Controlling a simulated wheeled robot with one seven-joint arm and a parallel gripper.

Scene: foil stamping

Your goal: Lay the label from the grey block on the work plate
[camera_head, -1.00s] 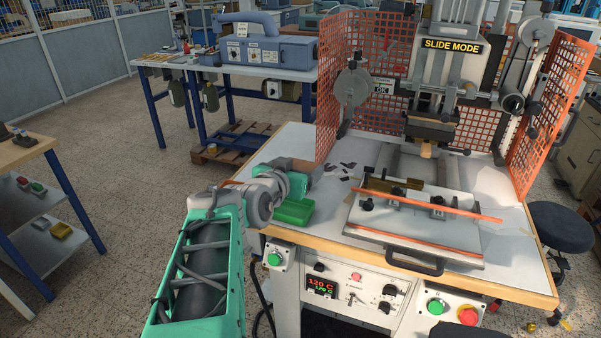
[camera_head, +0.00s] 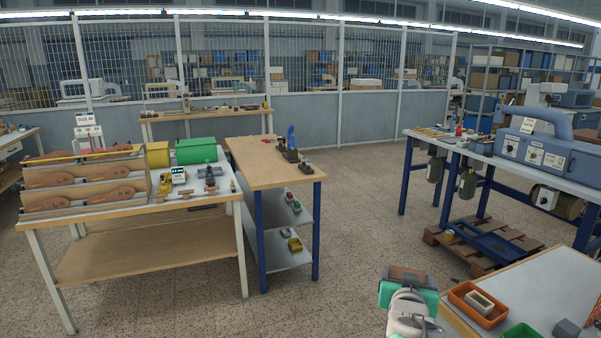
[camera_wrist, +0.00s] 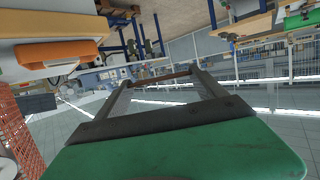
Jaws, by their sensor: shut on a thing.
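My gripper (camera_wrist: 160,80) is shut on a thin brown strip (camera_wrist: 167,77), seen edge-on between the fingertips in the wrist view; it appears to be the label. In the head view my gripper (camera_head: 408,274) is at the bottom, right of centre, with a brown flat piece at its far end, clear of the tables. A dark grey block (camera_head: 566,329) stands on the pale table at the bottom right; I cannot tell whether it is the task's grey block. The work plate is out of view now.
An orange tray (camera_head: 461,302) holding a pale box (camera_head: 481,302) and a green tray (camera_head: 522,331) sit on the pale table, right of my gripper. A wooden bench (camera_head: 265,165) and a rack table (camera_head: 120,207) stand at left. The floor between is open.

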